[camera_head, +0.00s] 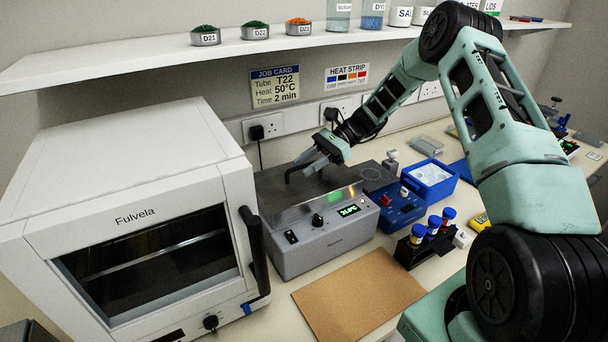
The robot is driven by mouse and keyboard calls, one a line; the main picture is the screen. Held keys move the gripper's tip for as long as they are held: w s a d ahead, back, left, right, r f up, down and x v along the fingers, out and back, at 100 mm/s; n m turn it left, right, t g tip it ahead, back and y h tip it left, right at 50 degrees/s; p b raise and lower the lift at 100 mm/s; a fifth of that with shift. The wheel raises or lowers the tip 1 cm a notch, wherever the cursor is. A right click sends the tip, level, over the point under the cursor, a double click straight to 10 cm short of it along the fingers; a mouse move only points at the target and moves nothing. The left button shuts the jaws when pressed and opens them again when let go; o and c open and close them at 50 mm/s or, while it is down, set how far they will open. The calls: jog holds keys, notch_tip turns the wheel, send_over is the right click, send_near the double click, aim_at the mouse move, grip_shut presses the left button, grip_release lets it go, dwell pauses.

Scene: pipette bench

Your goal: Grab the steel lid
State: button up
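The steel lid (318,205) appears as a shiny, reflective cover on the grey heater unit (325,240). A dark bent handle (289,175) shows near its back left. My gripper (303,164) reaches in from the right, above the back left part of the unit, with its fingers at or very close to the handle. I cannot tell whether they touch it. The fingers overlap in this view, so the gap between them is hidden.
A white oven (130,215) stands close on the left, its dark door handle (256,255) beside the heater. To the right are a blue block (400,205), a blue ice tray (455,184) and a black tube rack (412,253). A shelf (130,67) overhangs behind. A brown mat (357,295) lies bare in front.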

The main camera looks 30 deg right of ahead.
jog(key=shift+a+f, duration=0.3)
jog(key=shift+a, duration=0.3)
grip_shut()
jog(key=shift+r, duration=0.1)
